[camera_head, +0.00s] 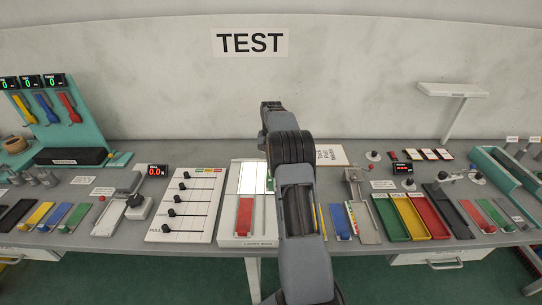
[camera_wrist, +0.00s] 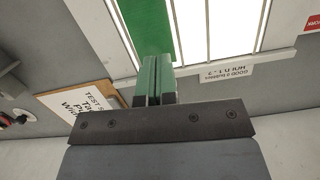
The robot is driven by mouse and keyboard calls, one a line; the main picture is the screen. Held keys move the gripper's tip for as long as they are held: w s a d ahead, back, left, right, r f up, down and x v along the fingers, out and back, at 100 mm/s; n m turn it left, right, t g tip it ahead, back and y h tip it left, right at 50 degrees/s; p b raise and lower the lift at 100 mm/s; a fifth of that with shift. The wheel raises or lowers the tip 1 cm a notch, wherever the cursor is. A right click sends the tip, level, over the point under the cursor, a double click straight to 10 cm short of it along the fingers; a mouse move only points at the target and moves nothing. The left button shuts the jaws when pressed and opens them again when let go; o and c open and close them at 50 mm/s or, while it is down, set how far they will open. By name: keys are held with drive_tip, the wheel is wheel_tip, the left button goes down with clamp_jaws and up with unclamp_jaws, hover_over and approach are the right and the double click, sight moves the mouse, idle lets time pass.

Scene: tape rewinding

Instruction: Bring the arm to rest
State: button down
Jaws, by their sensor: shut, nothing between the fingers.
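My arm (camera_head: 297,195) reaches up over the middle of the bench in the head view and bends near its top. My gripper is hidden behind the arm there. In the wrist view my gripper (camera_wrist: 153,82) shows its two narrow green fingers shut together with nothing between them. Beyond the fingertips are a lit white panel (camera_wrist: 221,25) and a green strip (camera_wrist: 148,22). The gap between fingers and strip cannot be judged.
The light box (camera_head: 232,241) stands beside my arm, with a red block (camera_head: 244,216) on it. A slider board (camera_head: 186,205) is to its left. Coloured trays (camera_head: 410,217) are to the right. A white sign card (camera_head: 331,155) lies behind; it also shows in the wrist view (camera_wrist: 82,104).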

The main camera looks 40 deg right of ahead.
drive_tip(key=shift+w+d, duration=0.25)
drive_tip(key=shift+w, duration=0.05)
drive_tip(key=s+a+r+n+t+h, duration=0.15)
drive_tip(key=s+a+r+n, duration=0.4)
drive_tip(key=a+r, duration=0.85)
drive_tip(key=s+a+f+n+t, duration=0.1)
drive_tip(key=s+a+t, duration=0.1)
drive_tip(key=s+a, duration=0.4)
drive_tip(key=s+a+f+n+t, duration=0.1)
drive_tip(key=s+a, duration=0.5)
drive_tip(key=s, duration=0.8)
drive_tip(key=shift+s+a+f+t, duration=0.15)
drive_tip(key=shift+a+f+t, duration=0.1)
drive_tip(key=shift+t, duration=0.4)
drive_tip(key=shift+a+n, duration=0.1)
drive_tip(key=shift+n, duration=0.15)
